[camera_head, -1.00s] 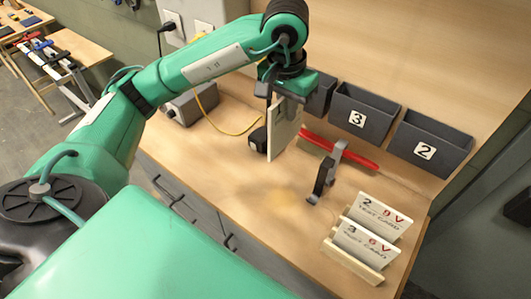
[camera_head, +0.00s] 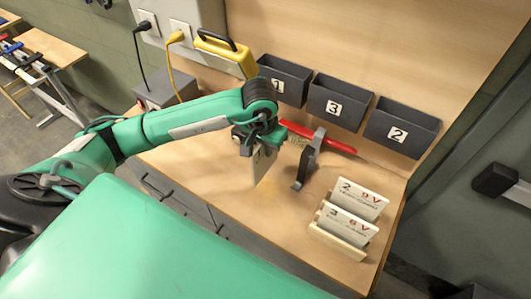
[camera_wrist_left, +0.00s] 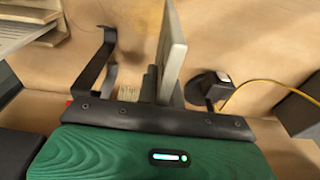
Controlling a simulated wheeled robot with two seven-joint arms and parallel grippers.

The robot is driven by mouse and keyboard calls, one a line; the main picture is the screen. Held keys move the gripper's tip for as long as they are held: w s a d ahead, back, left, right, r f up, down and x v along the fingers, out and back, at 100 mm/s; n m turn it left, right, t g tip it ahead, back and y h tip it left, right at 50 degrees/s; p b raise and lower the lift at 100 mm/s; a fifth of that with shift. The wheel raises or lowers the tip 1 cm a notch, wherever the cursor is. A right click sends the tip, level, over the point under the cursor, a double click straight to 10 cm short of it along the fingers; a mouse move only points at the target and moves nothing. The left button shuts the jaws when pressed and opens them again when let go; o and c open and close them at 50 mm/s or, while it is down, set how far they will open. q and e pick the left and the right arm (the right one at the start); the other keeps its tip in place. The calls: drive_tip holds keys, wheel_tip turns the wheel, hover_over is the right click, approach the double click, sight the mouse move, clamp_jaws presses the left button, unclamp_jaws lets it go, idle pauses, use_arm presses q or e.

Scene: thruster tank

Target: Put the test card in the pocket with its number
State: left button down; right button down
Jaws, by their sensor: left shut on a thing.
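My left gripper (camera_head: 256,136) is shut on a pale test card (camera_head: 262,163), held upright above the bench in front of the pockets. The card also shows edge-on between the fingers in the left wrist view (camera_wrist_left: 172,55); its number cannot be read. Three dark grey pockets hang on the back panel: pocket 1 (camera_head: 284,72), pocket 3 (camera_head: 340,92) and pocket 2 (camera_head: 405,122). Test card 2, 9 V (camera_head: 357,193) and test card 3, 6 V (camera_head: 348,224) stand tilted in a wooden rack (camera_head: 337,242) at the right. My right gripper is not in view.
A grey clamp-like stand (camera_head: 308,160) and a red bar (camera_head: 320,136) are on the bench right of the held card. Bench (camera_head: 265,215) front is clear.

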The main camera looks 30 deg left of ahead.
sight(266, 172)
use_arm(q)
wheel_tip(266, 172, down, 4)
drive_tip(key=shift+r+p, duration=0.25)
drive_tip(key=shift+p, duration=0.35)
drive_tip(key=shift+f, duration=0.2)
drive_tip(key=shift+f, duration=0.1)
drive_tip(key=shift+f+b, duration=0.1)
drive_tip(key=shift+b, duration=0.25)
drive_tip(key=c, duration=1.5)
unclamp_jaws()
drive_tip(key=shift+c, duration=0.2)
